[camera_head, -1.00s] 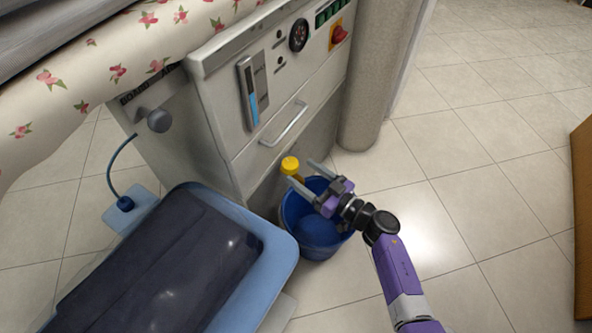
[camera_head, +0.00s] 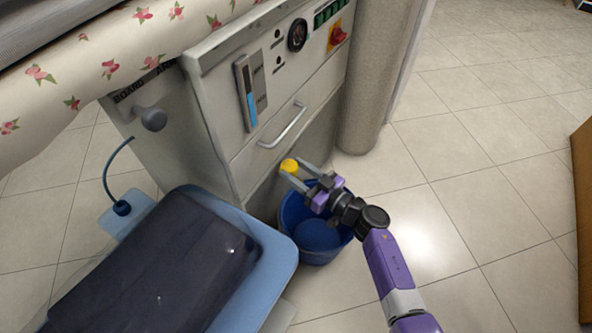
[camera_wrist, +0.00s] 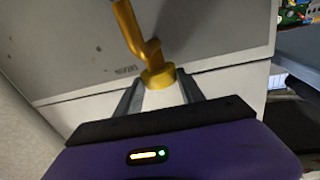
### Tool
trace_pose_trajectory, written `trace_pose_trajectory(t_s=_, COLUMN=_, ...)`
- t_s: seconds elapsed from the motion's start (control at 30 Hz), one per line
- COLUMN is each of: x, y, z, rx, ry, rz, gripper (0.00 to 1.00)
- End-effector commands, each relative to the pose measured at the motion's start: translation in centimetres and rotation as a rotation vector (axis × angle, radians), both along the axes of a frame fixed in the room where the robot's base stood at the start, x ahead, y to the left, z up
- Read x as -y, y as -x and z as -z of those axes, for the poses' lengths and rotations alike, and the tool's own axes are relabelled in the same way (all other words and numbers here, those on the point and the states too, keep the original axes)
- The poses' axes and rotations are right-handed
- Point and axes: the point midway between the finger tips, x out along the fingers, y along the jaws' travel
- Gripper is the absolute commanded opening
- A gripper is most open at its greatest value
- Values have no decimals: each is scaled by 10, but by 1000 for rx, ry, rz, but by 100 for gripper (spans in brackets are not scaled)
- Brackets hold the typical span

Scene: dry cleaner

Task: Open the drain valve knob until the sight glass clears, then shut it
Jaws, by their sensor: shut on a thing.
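The yellow drain valve knob (camera_head: 289,165) is low on the front of the grey machine. In the wrist view the knob (camera_wrist: 158,77) sits between my two fingers, with a bent yellow pipe (camera_wrist: 136,32) leading away from it. My gripper (camera_head: 294,169) is shut on the knob, one finger on each side. The sight glass (camera_head: 251,91) is a tall narrow window on the machine's front panel. Blue shows in its lower part, with grey above.
A blue bucket (camera_head: 318,234) stands on the floor below the knob and my gripper. A bar handle (camera_head: 284,126) is just above. A padded blue-edged board (camera_head: 280,262) lies to the left. Tiled floor (camera_head: 470,185) to the right is clear.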

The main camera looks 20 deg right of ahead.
Motion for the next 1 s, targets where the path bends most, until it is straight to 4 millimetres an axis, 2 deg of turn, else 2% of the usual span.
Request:
trace_pose_trajectory(t_s=0.17, x=3, y=-3, z=-2, rx=-3, ry=0, rz=-59, gripper=5)
trace_pose_trajectory(t_s=0.6, x=8, y=-7, z=2, rx=-2, ry=0, rz=-358, gripper=5)
trace_pose_trajectory(t_s=1.0, x=7, y=-5, z=1, rx=-4, ry=0, rz=-397, gripper=5)
